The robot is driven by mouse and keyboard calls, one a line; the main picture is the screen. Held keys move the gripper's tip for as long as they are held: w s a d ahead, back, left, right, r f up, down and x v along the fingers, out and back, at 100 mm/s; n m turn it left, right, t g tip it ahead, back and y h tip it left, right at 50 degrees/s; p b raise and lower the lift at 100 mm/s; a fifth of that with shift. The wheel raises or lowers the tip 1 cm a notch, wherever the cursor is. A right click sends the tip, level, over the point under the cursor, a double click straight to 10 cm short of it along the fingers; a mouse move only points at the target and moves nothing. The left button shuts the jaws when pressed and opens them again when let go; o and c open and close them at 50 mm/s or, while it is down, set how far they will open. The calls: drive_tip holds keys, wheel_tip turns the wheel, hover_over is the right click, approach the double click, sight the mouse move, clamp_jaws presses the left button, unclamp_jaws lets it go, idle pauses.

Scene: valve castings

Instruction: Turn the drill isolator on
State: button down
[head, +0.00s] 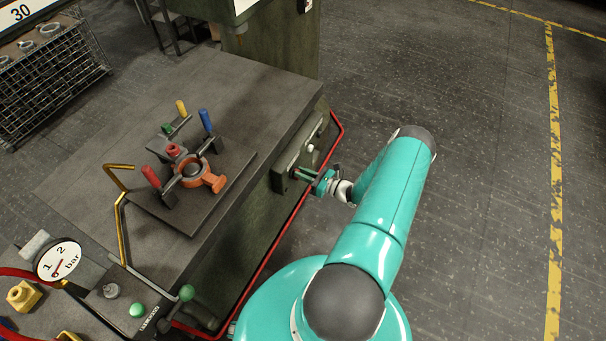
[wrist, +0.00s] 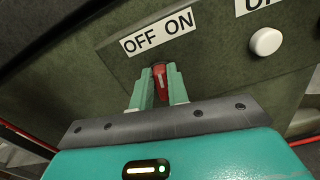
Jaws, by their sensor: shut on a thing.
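The drill isolator's red handle (wrist: 160,80) shows in the wrist view, just below a white OFF/ON label (wrist: 158,35). A pale line marks the handle, and its top end lies between the two words; I cannot tell which position it is set to. My gripper (wrist: 158,85) is shut on the handle, with one green finger on each side of it. In the head view my gripper (head: 314,180) reaches the control plate (head: 298,158) on the bench's right side. The handle itself is hidden there.
A round white button (wrist: 265,41) sits right of the isolator under another, cut-off label. On the bench, a clamp fixture holds an orange casting (head: 203,180) among coloured handles. A red rail (head: 285,228) runs along the bench side. The floor to the right is clear.

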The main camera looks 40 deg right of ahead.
drive_tip(key=shift+w+d+f+m, duration=0.1)
drive_tip(key=shift+d+f+m, duration=0.2)
drive_tip(key=shift+m, duration=2.35)
drive_tip(key=shift+w+d+f+m, duration=0.1)
drive_tip(key=shift+d+f+m, duration=0.15)
drive_tip(key=shift+m, duration=2.45)
drive_tip(key=shift+d+f+m, duration=0.2)
drive_tip(key=shift+f+m, duration=0.15)
drive_tip(key=shift+m, duration=2.3)
drive_tip(key=c, duration=1.4)
unclamp_jaws()
drive_tip(key=shift+o, duration=0.2)
drive_tip(key=v, duration=1.3)
drive_tip(key=shift+s, duration=0.4)
drive_tip(key=shift+r, duration=0.1)
